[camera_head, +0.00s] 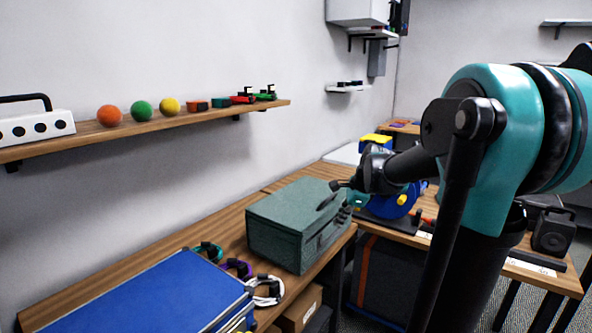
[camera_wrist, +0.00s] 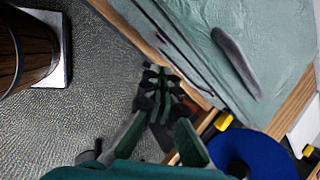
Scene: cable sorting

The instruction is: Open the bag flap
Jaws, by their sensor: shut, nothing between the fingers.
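A grey-green bag (camera_head: 280,221) stands on the wooden table in the head view, its top flap lying flat and closed. In the wrist view the bag (camera_wrist: 205,25) fills the upper right, with a dark handle strip (camera_wrist: 236,62) on its surface and dark seam lines along its side. My gripper (camera_head: 338,186) is at the bag's right end, near its upper edge, in the head view. In the wrist view my gripper (camera_wrist: 160,78) is shut and empty beside the bag's edge. I cannot tell whether the fingertips touch the bag.
A blue mat or case (camera_head: 160,295) lies left of the bag, with several coiled cables (camera_head: 238,268) between them. A blue round object (camera_head: 396,203) stands right of my gripper. A wall shelf (camera_head: 190,120) holds balls and small items. Patterned floor (camera_wrist: 100,110) shows below my gripper.

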